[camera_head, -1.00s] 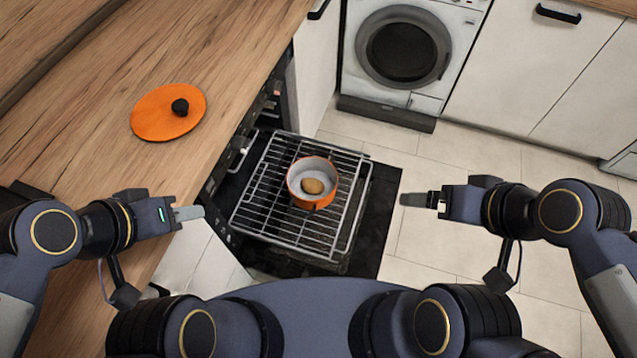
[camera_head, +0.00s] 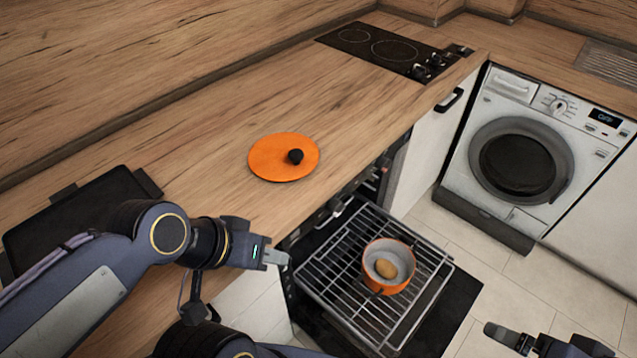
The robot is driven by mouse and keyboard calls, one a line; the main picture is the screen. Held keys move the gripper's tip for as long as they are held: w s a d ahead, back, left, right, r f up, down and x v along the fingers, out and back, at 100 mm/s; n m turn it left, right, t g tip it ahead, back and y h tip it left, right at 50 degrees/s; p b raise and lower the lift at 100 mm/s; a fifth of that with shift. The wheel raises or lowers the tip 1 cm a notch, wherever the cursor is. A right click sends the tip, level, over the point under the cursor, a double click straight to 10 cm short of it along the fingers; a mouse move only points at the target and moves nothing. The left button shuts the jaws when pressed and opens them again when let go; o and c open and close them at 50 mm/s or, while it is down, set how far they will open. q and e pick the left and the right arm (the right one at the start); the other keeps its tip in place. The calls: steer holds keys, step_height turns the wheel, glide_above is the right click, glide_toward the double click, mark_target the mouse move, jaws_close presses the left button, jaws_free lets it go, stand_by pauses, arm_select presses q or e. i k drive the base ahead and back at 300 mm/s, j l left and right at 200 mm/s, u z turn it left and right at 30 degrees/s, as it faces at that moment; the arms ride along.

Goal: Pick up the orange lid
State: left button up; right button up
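The orange lid (camera_head: 270,160) lies flat on the wooden counter, with its round black knob (camera_head: 295,157) facing up. My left gripper (camera_head: 277,259) is at the counter's front edge, below the lid in the picture and apart from it. Nothing shows in its fingers, and their gap cannot be made out from this side. My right gripper (camera_head: 508,338) shows at the bottom right, away from the lid, with its fingers too unclear to judge.
An orange pot (camera_head: 387,275) holding a potato-like item (camera_head: 386,268) stands on the pulled-out oven rack (camera_head: 335,268). A dark tray-like object (camera_head: 75,215) lies on the counter at left. A hob (camera_head: 390,50) is farther back. The counter around the lid is clear.

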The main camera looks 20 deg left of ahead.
mark_target(281, 157)
steer(key=l+u, duration=0.1)
steer(key=u, duration=0.85)
steer(key=k+l+u, duration=0.1)
steer(key=u, duration=0.85)
steer(key=k+u, duration=0.1)
steer(key=u, duration=0.35)
steer(key=k+u, duration=0.2)
steer(key=i+l, duration=0.05)
